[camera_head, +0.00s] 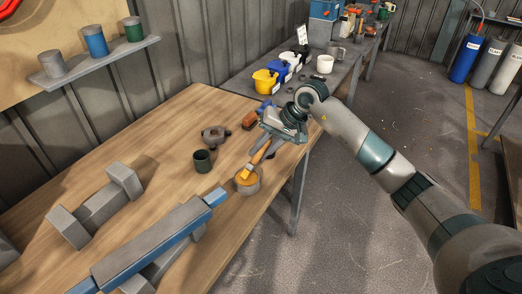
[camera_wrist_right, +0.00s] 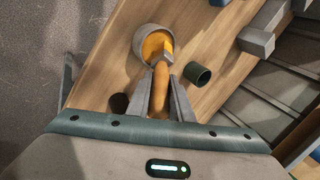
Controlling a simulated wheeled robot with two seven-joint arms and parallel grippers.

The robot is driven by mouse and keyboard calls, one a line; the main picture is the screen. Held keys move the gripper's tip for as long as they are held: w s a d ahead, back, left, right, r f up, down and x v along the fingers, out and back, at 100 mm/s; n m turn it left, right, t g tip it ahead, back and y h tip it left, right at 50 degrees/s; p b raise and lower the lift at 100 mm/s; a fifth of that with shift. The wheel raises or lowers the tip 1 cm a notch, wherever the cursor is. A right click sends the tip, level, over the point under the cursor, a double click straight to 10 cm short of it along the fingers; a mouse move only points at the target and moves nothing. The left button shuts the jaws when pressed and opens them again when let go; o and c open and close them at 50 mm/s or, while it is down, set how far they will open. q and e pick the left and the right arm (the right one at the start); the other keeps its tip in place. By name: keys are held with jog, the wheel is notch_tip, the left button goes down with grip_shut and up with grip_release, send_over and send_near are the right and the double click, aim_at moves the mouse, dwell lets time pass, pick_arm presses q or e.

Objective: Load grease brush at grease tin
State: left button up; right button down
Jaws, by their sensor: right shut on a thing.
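The grease tin (camera_head: 249,191) is a round grey tin with yellow-orange grease inside, standing on the wooden bench; it also shows in the wrist view (camera_wrist_right: 137,46). The grease brush has an orange wooden handle (camera_head: 260,156), which also shows in the wrist view (camera_wrist_right: 160,84). My right gripper (camera_head: 268,143) is shut on the handle, above and behind the tin in the head view. The brush slants down, with its head at the grease inside the tin's rim. How deep the bristles sit is hidden. In the wrist view the fingers (camera_wrist_right: 160,97) flank the handle. My left gripper is not in view.
A dark green cup (camera_head: 202,161) stands close to the tin. A grey clamp-like part (camera_head: 214,136) lies behind it. A long grey-blue bar (camera_head: 160,240) and grey blocks (camera_head: 98,208) fill the near left.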

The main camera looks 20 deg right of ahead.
jog(key=shift+s+f, duration=0.1)
jog(key=shift+d+r, duration=0.1)
jog(key=shift+r, duration=0.7)
jog(key=shift+r+p, duration=0.4)
jog(key=shift+r, duration=2.35)
jog(key=s+a+r+n+g, duration=0.1)
jog(key=s+a+n, duration=0.1)
jog(key=s, duration=0.6)
jog(key=s+a+r+n+g+y+b, duration=0.1)
jog(key=s+a+n, duration=0.1)
jog(key=s, duration=0.6)
jog(key=shift+s+r+n, duration=0.15)
jog(key=shift+r+n, duration=0.05)
jog(key=shift+n, duration=0.2)
